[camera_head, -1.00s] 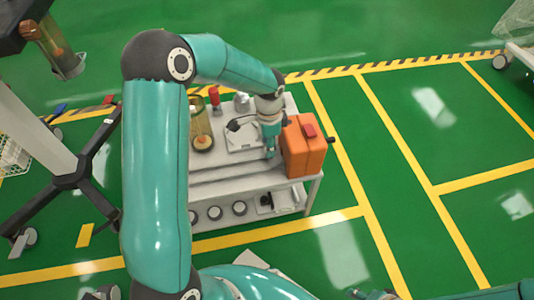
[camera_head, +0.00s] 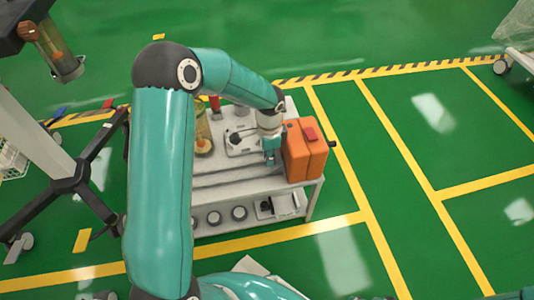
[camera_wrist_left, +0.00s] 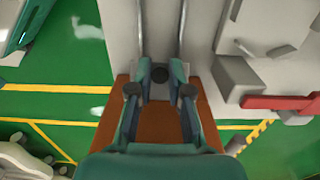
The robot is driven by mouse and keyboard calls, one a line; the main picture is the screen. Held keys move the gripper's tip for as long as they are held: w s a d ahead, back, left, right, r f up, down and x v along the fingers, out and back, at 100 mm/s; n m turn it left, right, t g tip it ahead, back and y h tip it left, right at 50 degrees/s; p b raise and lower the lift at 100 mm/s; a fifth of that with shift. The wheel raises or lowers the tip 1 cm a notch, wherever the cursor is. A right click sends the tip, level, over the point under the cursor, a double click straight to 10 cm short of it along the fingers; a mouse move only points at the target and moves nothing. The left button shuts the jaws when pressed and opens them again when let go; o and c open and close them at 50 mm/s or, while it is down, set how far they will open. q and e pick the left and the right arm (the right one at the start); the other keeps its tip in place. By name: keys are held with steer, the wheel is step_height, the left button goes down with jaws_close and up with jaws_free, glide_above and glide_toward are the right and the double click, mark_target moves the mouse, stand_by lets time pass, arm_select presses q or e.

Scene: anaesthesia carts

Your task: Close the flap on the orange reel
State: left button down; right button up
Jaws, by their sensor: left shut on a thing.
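My left gripper (camera_head: 270,157) points down at the reel's left side. In the left wrist view, the gripper (camera_wrist_left: 160,75) is over the brown-orange reel (camera_wrist_left: 209,124). Its fingers are close together around a small dark piece at the reel's edge. I cannot tell the flap apart from the rest of the reel. My right gripper is out of view.
The grey cart (camera_head: 235,181) also carries a glass jar (camera_head: 203,135) and a white tray with a dark item (camera_head: 236,139). Round containers (camera_head: 239,213) sit on its lower shelf. A wheeled stand (camera_head: 72,180) is at the left. The green floor right of the cart is clear.

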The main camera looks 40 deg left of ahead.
arm_select(q)
steer(key=shift+a, duration=0.25)
steer(key=shift+d, duration=0.1)
steer(key=shift+t, duration=0.3)
steer(key=shift+f+t+h, duration=0.25)
steer(key=shift+t+h, duration=0.25)
steer(key=shift+h, duration=0.1)
steer(key=shift+f+t+h, duration=0.4)
steer(key=t+h+b, duration=0.1)
steer(key=b, duration=0.3)
steer(key=f+t+h+b, duration=0.1)
steer(key=b, duration=0.3)
steer(key=shift+f+t+b, duration=0.25)
steer(key=shift+t+b, duration=0.05)
steer(key=shift+b, duration=0.1)
steer(key=shift+r+t+h+b, duration=0.15)
steer(key=shift+t+h+b, duration=0.15)
steer(key=shift+b, duration=0.4)
steer(key=shift+w, duration=0.1)
steer(key=c, duration=1.1)
jaws_free()
